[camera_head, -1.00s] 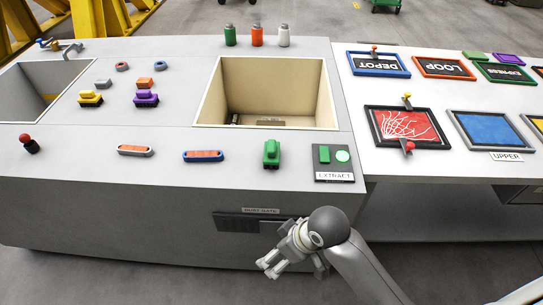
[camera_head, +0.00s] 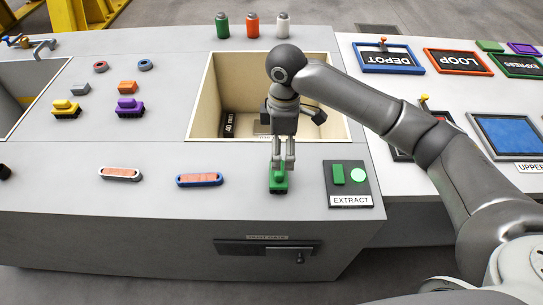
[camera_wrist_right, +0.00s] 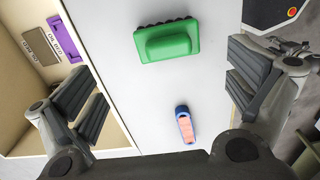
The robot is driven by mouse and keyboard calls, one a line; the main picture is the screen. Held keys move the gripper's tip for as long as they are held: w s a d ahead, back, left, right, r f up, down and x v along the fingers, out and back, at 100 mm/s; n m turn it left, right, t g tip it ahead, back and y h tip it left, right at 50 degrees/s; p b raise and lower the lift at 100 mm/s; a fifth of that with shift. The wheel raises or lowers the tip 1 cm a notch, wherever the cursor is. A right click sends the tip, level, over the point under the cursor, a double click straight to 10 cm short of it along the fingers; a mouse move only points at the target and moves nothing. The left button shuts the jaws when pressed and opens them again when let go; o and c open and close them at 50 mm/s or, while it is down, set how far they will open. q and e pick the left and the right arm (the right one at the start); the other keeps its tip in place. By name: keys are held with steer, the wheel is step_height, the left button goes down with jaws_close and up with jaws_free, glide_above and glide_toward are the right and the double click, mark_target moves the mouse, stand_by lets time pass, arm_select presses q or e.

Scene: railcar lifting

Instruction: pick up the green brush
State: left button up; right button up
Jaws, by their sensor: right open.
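The green brush (camera_head: 278,181) sits on the grey counter in front of the cream-lined bin, left of the EXTRACT panel. In the right wrist view the green brush (camera_wrist_right: 167,42) lies flat between the two fingers, toward the top of the picture. My right gripper (camera_head: 283,164) points down over the brush in the head view, its fingertips overlapping the brush's top. In the right wrist view the gripper's fingers (camera_wrist_right: 160,95) are spread wide apart, and neither touches the brush. My left gripper is in neither view.
The EXTRACT panel (camera_head: 350,185) is just right of the brush. A blue-rimmed oval piece (camera_head: 200,180) and a white-rimmed one (camera_head: 121,174) lie to the left. The open bin (camera_head: 208,100) is behind. Yellow (camera_head: 66,109) and purple (camera_head: 131,107) brushes stand farther left.

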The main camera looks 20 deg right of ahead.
mark_target(279, 172)
steer(key=shift+d+f, duration=0.1)
steer(key=shift+f, duration=0.1)
steer(key=shift+s+f, duration=0.35)
steer(key=shift+f, duration=0.1)
steer(key=f, duration=0.3)
steer(key=shift+s, duration=0.3)
steer(key=shift+w+f, duration=0.1)
steer(key=shift+f, duration=0.2)
steer(key=f, duration=0.2)
steer(key=a+f+p, duration=0.1)
steer(key=f, duration=0.1)
steer(key=shift+f, duration=0.45)
steer(key=shift+w+f, duration=0.1)
steer(key=shift+c, duration=0.3)
steer(key=c, duration=1)
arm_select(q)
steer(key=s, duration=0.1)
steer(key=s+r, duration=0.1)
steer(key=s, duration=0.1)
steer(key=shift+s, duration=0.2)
